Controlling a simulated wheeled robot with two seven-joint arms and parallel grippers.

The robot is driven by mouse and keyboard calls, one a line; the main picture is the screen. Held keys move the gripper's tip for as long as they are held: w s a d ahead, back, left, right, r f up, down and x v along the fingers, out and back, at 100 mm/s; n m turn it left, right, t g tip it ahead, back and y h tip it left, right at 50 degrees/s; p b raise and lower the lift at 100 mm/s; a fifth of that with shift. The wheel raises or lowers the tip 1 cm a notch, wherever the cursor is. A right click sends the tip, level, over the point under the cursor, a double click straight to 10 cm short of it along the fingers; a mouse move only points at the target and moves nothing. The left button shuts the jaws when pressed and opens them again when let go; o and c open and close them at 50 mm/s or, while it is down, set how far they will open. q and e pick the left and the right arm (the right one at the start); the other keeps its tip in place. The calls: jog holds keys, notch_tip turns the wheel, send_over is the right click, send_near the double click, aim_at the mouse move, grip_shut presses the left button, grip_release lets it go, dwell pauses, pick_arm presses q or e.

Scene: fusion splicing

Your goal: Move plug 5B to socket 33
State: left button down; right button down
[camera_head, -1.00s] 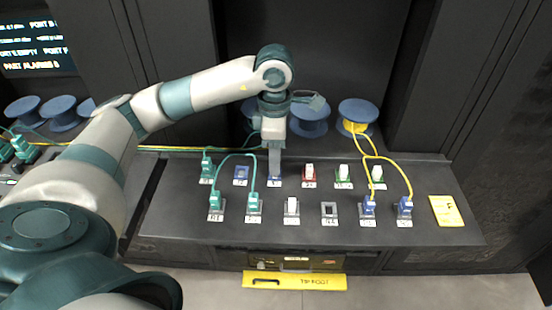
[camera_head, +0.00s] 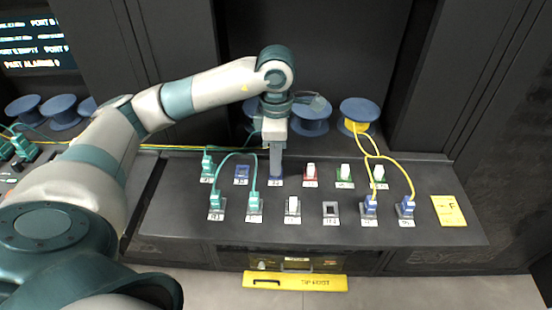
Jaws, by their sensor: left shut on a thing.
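My left gripper (camera_head: 276,172) points down over the third socket from the left in the back row (camera_head: 276,183). Its fingers are shut on a plug at that blue socket. The fingers hide most of the plug, so I cannot tell how deep it sits. The socket labels are too small to read, so I cannot pick out socket 33 or confirm 5B. My right gripper is not in view.
Teal plugs (camera_head: 215,201) with a looped cable stand at left. White plugs (camera_head: 292,204) stand between. Blue plugs (camera_head: 369,203) with yellow cables stand at right, near a yellow sign (camera_head: 447,210). Blue spools (camera_head: 360,110) stand behind. The panel front (camera_head: 300,233) is clear.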

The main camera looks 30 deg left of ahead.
pick_arm(q)
jog(key=shift+f+b, duration=0.4)
jog(key=shift+f, duration=0.05)
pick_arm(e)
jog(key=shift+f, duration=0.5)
pick_arm(q)
jog(key=c, duration=1.5)
grip_release()
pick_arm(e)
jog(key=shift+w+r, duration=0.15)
pick_arm(q)
notch_tip(320, 180, up, 6)
jog(key=shift+r+b, duration=0.15)
jog(key=shift+b, duration=0.3)
jog(key=shift+r, duration=5.55)
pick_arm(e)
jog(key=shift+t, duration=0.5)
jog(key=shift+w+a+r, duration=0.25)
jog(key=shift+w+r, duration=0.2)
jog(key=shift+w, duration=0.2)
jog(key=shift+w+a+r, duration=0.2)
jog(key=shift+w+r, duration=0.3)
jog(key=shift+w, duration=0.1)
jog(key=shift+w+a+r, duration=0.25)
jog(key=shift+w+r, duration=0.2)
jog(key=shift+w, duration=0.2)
pick_arm(q)
jog(key=shift+c, duration=0.4)
